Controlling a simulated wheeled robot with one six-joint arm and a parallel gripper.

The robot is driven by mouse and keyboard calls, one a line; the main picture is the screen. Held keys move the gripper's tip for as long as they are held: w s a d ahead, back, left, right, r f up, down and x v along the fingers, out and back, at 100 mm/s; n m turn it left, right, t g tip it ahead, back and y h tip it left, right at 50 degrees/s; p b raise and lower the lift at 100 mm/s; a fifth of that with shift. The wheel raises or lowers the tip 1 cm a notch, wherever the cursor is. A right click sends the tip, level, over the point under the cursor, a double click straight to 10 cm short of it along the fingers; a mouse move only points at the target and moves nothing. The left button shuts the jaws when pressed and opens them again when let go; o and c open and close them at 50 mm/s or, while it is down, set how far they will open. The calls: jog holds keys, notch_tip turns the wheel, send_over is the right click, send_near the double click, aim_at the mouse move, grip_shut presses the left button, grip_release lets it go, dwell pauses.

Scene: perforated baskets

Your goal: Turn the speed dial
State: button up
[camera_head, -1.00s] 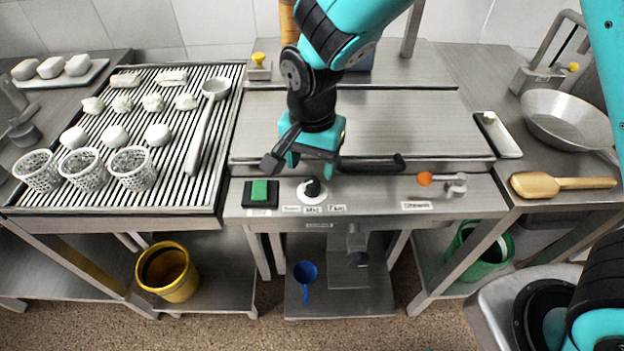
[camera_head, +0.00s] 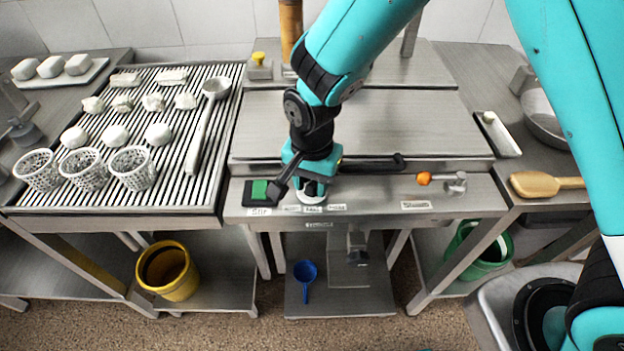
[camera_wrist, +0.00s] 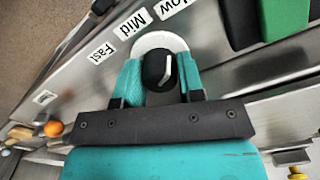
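The speed dial (camera_wrist: 155,72) is a round black knob with a white pointer line, set on a white round base (camera_wrist: 159,43). In the wrist view it lies between the two teal fingers of my gripper (camera_wrist: 160,80), one on each side. I cannot tell whether the fingers press on the knob or stand just clear of it. Labels beside it read Fast, Mid (camera_wrist: 137,22) and a partly cut-off one ending in "low". In the head view my gripper (camera_head: 312,188) hides the knob; only part of the white base (camera_head: 310,199) shows.
A black box with a green button (camera_head: 260,190) stands just left of the dial. A black bar handle (camera_head: 372,165) runs close behind my gripper to the right. An orange ball-ended lever (camera_head: 424,179) is farther right on the same panel. Perforated baskets (camera_head: 131,168) stand on the slatted rack.

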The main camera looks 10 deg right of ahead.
jog(key=shift+n, duration=0.4)
jog(key=n+p, duration=0.1)
jog(key=n, duration=0.4)
jog(key=shift+r, duration=0.1)
jog(key=n, duration=0.5)
jog(key=shift+n+p, duration=0.3)
jog(key=shift+n, duration=0.1)
jog(key=o, duration=0.9)
